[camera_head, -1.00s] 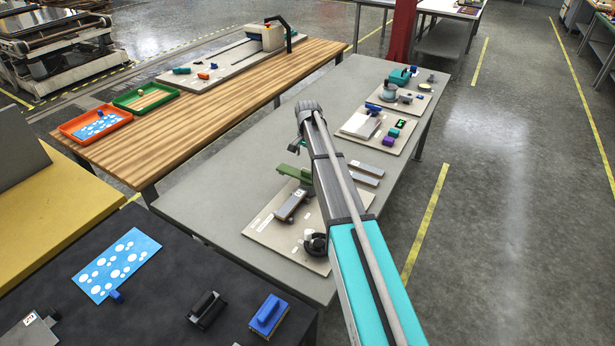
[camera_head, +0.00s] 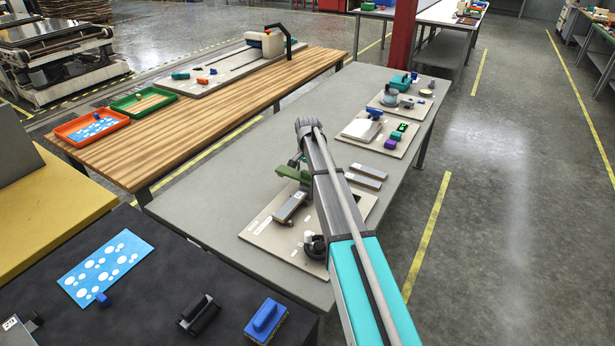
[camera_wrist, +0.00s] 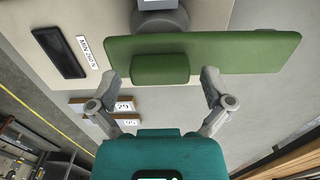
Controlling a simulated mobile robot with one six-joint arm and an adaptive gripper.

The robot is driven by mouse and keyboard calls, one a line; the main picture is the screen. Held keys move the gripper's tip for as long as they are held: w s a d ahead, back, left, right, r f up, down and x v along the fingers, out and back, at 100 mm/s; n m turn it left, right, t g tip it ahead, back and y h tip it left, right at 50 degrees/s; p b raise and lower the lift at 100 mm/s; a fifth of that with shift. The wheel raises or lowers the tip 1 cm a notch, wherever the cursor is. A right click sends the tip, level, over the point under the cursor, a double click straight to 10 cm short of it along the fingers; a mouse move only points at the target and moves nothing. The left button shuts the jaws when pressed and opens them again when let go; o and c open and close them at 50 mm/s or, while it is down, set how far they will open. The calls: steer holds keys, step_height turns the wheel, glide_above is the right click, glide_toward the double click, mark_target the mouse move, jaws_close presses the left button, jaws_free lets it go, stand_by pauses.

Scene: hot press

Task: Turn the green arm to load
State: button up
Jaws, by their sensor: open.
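The green arm (camera_wrist: 225,52) of the press lies across the upper part of the wrist view, with a green block-shaped grip (camera_wrist: 159,69) on its near side. It also shows in the head view (camera_head: 293,174), beside my arm on the press board (camera_head: 262,228). My gripper (camera_wrist: 160,82) is open, its two fingers on either side of the green grip. I cannot tell whether the fingers touch it. In the head view my arm hides the gripper and part of the press.
A dark round knob (camera_head: 315,245) stands at the board's near end. More boards with devices (camera_head: 372,135) stand farther along the grey table (camera_head: 213,205). The table's left side is clear.

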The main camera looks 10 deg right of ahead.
steer(key=shift+f, duration=0.1)
stand_by(0.3)
steer(key=c, duration=1.2)
steer(key=shift+a, duration=0.1)
